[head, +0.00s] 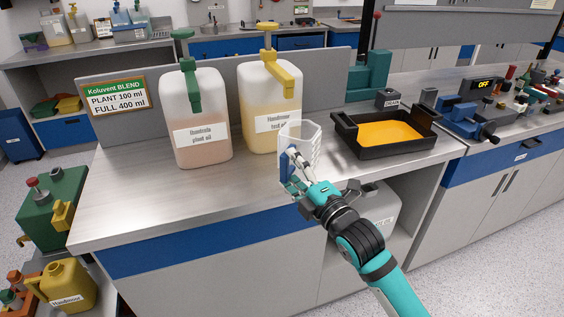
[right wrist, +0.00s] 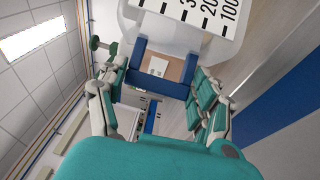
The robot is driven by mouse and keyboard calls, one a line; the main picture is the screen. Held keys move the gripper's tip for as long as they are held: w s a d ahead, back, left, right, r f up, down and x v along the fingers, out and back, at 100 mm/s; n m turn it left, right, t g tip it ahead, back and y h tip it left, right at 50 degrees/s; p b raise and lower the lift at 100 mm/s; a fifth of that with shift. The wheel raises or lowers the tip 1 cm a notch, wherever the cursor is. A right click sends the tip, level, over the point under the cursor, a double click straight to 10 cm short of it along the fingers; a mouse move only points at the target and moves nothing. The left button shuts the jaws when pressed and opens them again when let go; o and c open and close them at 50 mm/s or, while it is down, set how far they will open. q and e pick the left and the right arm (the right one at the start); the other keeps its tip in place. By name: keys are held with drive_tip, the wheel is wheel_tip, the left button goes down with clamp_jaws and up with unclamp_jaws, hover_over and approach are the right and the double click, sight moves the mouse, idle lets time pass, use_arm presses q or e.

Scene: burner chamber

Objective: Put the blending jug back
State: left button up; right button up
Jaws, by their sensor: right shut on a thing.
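The blending jug (head: 302,135) is clear, with a blue handle (head: 286,166), and appears empty. It is upright or nearly so at the counter's front part, in front of the yellow-tapped container; I cannot tell whether its base touches the counter. My right gripper (head: 292,160) is shut on the handle from the front. In the right wrist view, the jug (right wrist: 172,28) shows a white scale with black marks, and its blue handle (right wrist: 165,67) lies between the fingers (right wrist: 160,78). My left gripper is not in view.
A green-tapped container (head: 200,110) and a yellow-tapped container (head: 262,90) stand on the counter (head: 150,195). A black tray (head: 372,151) of orange liquid sits to the right, near a DRAIN label. The counter's left front is clear. A sign (head: 116,93) leans at the back left.

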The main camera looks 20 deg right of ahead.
drive_tip(key=w, duration=0.8)
drive_tip(key=shift+w+d+f, duration=0.1)
drive_tip(key=shift+w+f, duration=0.15)
drive_tip(key=shift+f, duration=0.05)
drive_tip(key=shift+w+f, duration=0.1)
drive_tip(key=shift+f, duration=0.2)
wheel_tip(320, 180, down, 3)
drive_tip(key=shift+r+p, duration=0.1)
drive_tip(key=shift+p, duration=0.2)
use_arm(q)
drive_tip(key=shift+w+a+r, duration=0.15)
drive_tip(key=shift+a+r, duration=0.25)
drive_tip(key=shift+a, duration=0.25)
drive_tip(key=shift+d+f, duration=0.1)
use_arm(e)
drive_tip(key=shift+f, duration=0.2)
drive_tip(key=shift+f, duration=0.15)
drive_tip(key=o, duration=1.4)
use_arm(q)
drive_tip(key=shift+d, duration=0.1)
